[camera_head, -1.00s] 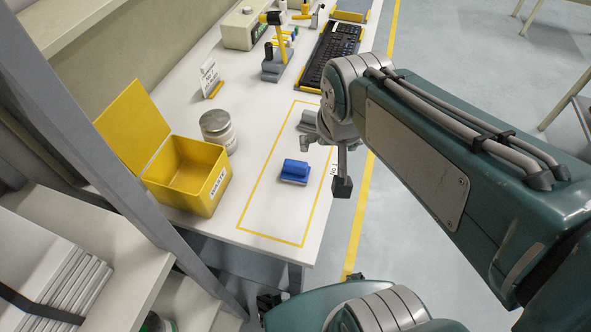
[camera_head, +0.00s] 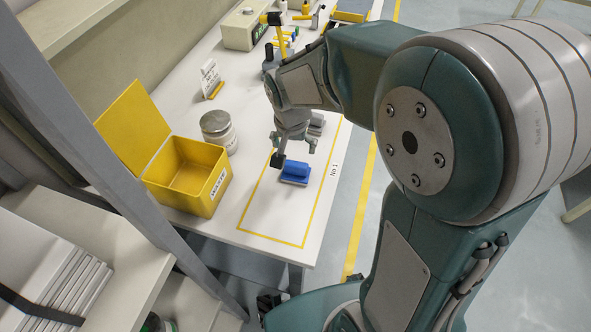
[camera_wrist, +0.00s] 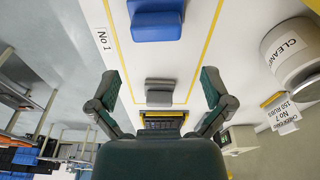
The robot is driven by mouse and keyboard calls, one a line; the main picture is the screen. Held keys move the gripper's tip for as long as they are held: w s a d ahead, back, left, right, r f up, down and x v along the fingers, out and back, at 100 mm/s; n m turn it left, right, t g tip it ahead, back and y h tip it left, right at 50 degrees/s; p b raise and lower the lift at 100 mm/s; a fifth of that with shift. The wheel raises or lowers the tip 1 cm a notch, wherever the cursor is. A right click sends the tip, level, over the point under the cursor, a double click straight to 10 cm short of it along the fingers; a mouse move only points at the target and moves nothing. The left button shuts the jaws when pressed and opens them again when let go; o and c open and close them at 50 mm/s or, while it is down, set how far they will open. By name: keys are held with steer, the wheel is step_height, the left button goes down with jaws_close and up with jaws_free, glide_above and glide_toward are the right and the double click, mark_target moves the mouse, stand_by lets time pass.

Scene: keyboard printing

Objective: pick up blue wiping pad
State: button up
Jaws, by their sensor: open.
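The blue wiping pad (camera_head: 295,172) lies on the white table inside a yellow-outlined rectangle, near its middle. It also shows at the top of the wrist view (camera_wrist: 157,24), beyond my fingertips. My gripper (camera_head: 295,151) hangs just above and behind the pad in the head view, with one finger overlapping the pad's left end in the picture. In the wrist view my gripper (camera_wrist: 160,88) has its two fingers spread wide with nothing between them. I cannot tell whether a finger touches the pad.
A grey pad (camera_head: 317,124) lies behind the blue one, in the same rectangle; it shows in the wrist view (camera_wrist: 160,92). An open yellow box (camera_head: 205,190) and a metal can (camera_head: 217,130) stand to the left. A sign (camera_head: 210,78) stands farther back. The rectangle's front part is clear.

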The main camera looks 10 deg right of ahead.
mark_target(296, 164)
steer(key=f, duration=0.7)
steer(key=shift+w+d+f, duration=0.15)
steer(key=shift+d+f, duration=0.1)
steer(key=shift+f, duration=0.15)
steer(key=c, duration=1.1)
